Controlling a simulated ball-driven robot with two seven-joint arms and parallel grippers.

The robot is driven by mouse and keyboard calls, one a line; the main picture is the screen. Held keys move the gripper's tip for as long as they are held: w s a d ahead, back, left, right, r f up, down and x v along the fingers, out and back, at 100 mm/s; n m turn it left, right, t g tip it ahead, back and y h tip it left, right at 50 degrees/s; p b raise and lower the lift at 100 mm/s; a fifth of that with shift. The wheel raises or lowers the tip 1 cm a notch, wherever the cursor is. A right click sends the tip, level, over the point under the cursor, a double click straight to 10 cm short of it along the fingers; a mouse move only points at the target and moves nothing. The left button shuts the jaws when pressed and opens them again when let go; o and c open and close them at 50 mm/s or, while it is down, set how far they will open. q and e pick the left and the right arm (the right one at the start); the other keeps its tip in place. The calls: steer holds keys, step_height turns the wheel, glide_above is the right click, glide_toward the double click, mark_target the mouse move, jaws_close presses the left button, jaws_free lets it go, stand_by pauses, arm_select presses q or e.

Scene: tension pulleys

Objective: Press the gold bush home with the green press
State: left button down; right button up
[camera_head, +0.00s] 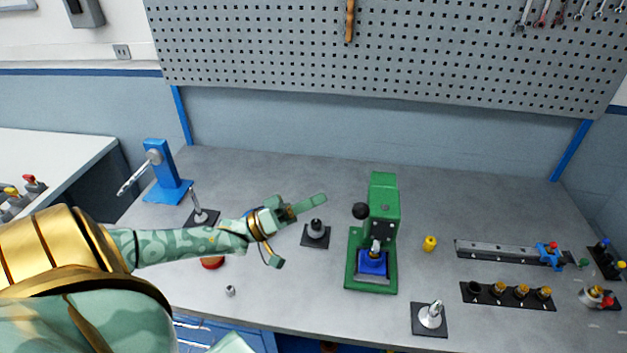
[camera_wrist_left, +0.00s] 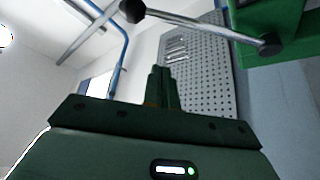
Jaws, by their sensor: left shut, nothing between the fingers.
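The green press (camera_head: 385,205) stands mid-bench with a black ball knob (camera_head: 360,211) at its left. Its blue fixture (camera_head: 372,264) holds a small metal part (camera_head: 376,246); I cannot tell whether the gold bush is in it. My left gripper (camera_head: 316,201) is left of the press, pointing right toward the knob, apart from it. In the left wrist view its fingers (camera_wrist_left: 161,84) are together and empty. There the press (camera_wrist_left: 275,30) is at upper right, with its lever (camera_wrist_left: 200,28) running to the ball (camera_wrist_left: 132,10). My right gripper is not in view.
A rack (camera_head: 508,296) with several gold-coloured parts lies right of the press, near a yellow cylinder (camera_head: 430,243). A grey piece on a dark pad (camera_head: 316,231) sits below my left gripper. A blue stand (camera_head: 163,175) is at the left. The bench behind the press is clear.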

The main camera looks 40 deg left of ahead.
mark_target(359, 211)
arm_select(q)
steer(key=p+x, duration=0.2)
steer(key=x, duration=0.6)
steer(key=shift+s+d+f, duration=0.4)
steer(key=shift+s+f, duration=0.25)
steer(key=shift+f, duration=0.1)
steer(key=shift+s+d+f, duration=0.4)
steer(key=shift+s+f, duration=0.25)
steer(key=shift+f, duration=0.1)
